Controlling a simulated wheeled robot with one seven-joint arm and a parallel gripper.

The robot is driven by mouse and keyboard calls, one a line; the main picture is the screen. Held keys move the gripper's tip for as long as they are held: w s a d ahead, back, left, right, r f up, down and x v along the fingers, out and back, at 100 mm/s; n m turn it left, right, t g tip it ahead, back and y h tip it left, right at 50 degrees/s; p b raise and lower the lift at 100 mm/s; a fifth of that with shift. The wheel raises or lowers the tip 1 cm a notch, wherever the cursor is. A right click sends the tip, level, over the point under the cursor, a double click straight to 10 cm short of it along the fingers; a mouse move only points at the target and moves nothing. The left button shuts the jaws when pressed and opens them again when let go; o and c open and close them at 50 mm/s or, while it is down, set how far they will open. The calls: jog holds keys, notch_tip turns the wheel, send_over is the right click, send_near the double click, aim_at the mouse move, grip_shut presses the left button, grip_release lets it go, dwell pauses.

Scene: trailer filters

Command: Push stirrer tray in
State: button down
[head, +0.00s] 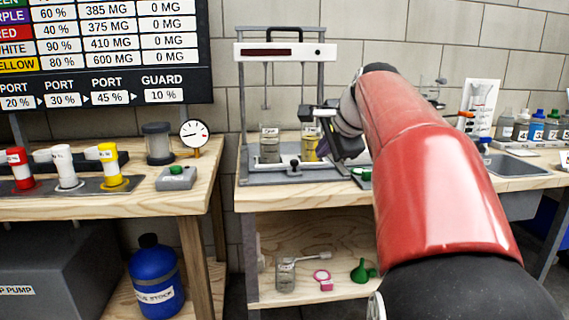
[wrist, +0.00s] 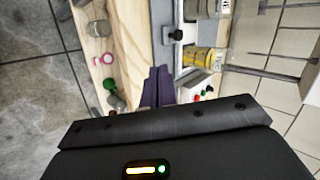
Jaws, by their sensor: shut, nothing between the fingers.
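The stirrer (head: 284,50) stands on the middle bench, a grey frame with a white top bar and thin rods hanging down. Its tray (head: 262,178) sits low in the frame and carries a cloudy jar (head: 269,145) and a yellow jar (head: 309,148). A black knob (head: 294,163) is on the tray's front; it also shows in the wrist view (wrist: 175,36). My gripper (head: 328,146) is at the right front of the tray, shut and empty. Its purple fingers (wrist: 158,75) look apart from the knob. My arm hides the area to the right.
A small box with a green button (head: 362,173) lies right of the stirrer. A sink (head: 512,164) and several bottles are farther right. Below, a shelf (head: 310,290) holds a jar, a pink ring and a green funnel. A gap separates the left bench (head: 110,205).

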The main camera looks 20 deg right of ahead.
send_near(296, 166)
notch_tip(296, 166, down, 4)
jog(key=shift+w+f, duration=0.1)
jog(key=shift+f, duration=0.05)
jog(key=shift+w+d, duration=0.1)
jog(key=shift+w, duration=2)
